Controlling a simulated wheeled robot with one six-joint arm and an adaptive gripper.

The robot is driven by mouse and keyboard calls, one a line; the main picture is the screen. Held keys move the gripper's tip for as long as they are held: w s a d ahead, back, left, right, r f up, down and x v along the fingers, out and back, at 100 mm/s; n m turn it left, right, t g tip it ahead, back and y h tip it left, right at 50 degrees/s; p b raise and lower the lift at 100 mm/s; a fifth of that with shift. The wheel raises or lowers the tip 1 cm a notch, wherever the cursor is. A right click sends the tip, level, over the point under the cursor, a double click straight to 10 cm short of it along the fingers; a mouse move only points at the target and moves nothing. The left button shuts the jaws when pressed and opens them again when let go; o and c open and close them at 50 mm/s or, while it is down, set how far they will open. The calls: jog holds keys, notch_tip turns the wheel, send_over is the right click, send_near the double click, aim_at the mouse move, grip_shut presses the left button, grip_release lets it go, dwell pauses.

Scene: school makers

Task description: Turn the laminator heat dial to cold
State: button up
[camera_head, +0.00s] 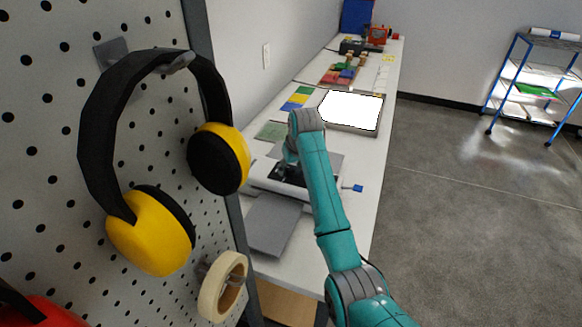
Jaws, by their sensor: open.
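The laminator (262,180) is a white and grey machine on the long white bench, with a flat grey tray (272,226) at its near side. A small blue knob (354,188) sticks out at its right end. I cannot tell whether this knob is the heat dial, and no dial markings are readable. My teal arm reaches over the bench, and my dark gripper (289,171) is open over the middle of the laminator, left of the blue knob. My wrist partly hides the gripper and laminator. Contact between them cannot be told.
A pegboard (52,120) with yellow ear defenders (150,230) and a tape roll (222,287) stands close at left. Behind the laminator are a bright white panel (350,110) and coloured blocks (346,74). The floor right of the bench (376,160) is clear up to a blue shelf cart (513,62).

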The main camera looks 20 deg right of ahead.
grip_shut()
jog(key=shift+n, duration=0.4)
jog(key=n+y, duration=0.1)
jog(key=n, duration=0.2)
jog(key=shift+d+n+g+y, duration=0.15)
jog(key=shift+n+g+y, duration=0.15)
jog(key=shift+n+y, duration=0.1)
jog(key=n+g+y, duration=0.1)
jog(key=n, duration=0.3)
jog(key=shift+w+n, duration=0.1)
jog(key=shift+n, duration=0.2)
jog(key=n+g, duration=0.1)
jog(key=n, duration=0.1)
jog(key=n+y, duration=0.1)
jog(key=n, duration=0.1)
jog(key=shift+w+g, duration=0.1)
jog(key=shift+g, duration=0.3)
jog(key=n, duration=0.2)
jog(key=n+g, duration=0.1)
jog(key=n, duration=0.1)
jog(key=shift+n+g, duration=0.3)
